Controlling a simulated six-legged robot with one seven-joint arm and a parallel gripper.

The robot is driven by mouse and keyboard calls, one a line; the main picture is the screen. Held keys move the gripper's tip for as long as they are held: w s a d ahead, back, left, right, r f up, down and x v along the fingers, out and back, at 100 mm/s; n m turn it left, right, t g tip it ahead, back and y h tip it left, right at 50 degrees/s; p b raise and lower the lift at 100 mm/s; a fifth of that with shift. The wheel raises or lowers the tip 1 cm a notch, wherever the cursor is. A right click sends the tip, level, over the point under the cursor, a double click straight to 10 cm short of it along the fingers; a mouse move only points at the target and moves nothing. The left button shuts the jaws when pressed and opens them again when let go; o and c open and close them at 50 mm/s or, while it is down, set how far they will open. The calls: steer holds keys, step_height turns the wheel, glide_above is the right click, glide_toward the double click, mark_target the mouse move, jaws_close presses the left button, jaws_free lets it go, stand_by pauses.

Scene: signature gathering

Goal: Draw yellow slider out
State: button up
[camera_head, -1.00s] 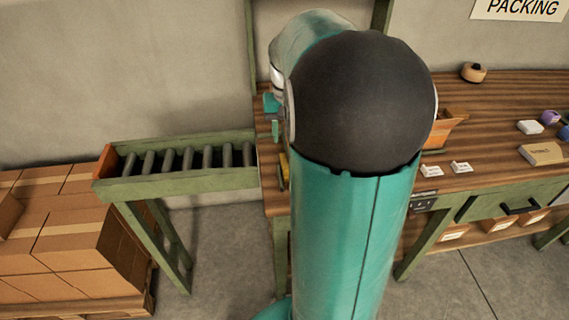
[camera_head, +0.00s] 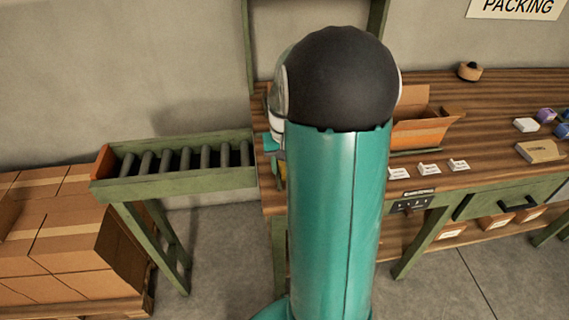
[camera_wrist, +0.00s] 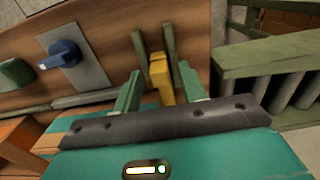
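The yellow slider (camera_wrist: 161,78) shows in the wrist view as an upright yellow piece between two dark green rails on a wooden panel. My gripper (camera_wrist: 159,72) is open, with one teal finger on each side of the slider and a visible gap on both sides. I cannot tell how deep the slider reaches between the fingers.
A blue knob (camera_wrist: 63,54) on a grey plate and a green button (camera_wrist: 15,74) sit left of the slider. A roller conveyor (camera_head: 180,182) adjoins the table's left end. An open cardboard box (camera_head: 420,132) and small white cards (camera_head: 428,169) lie on the table (camera_head: 450,100).

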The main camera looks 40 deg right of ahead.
jaws_close()
steer(key=shift+s+a, duration=0.8)
steer(key=shift+s, duration=0.35)
steer(key=shift+s+a, duration=0.75)
steer(key=shift+s, duration=0.35)
steer(key=shift+o, duration=0.2)
jaws_free()
steer(key=shift+s+a+r, duration=0.1)
steer(key=shift+s, duration=0.1)
steer(key=shift+w, duration=0.2)
steer(key=shift+w+r, duration=0.1)
steer(key=shift+r, duration=0.3)
step_height(320, 180, up, 13)
steer(key=shift+s+f, duration=0.1)
steer(key=shift+s, duration=0.1)
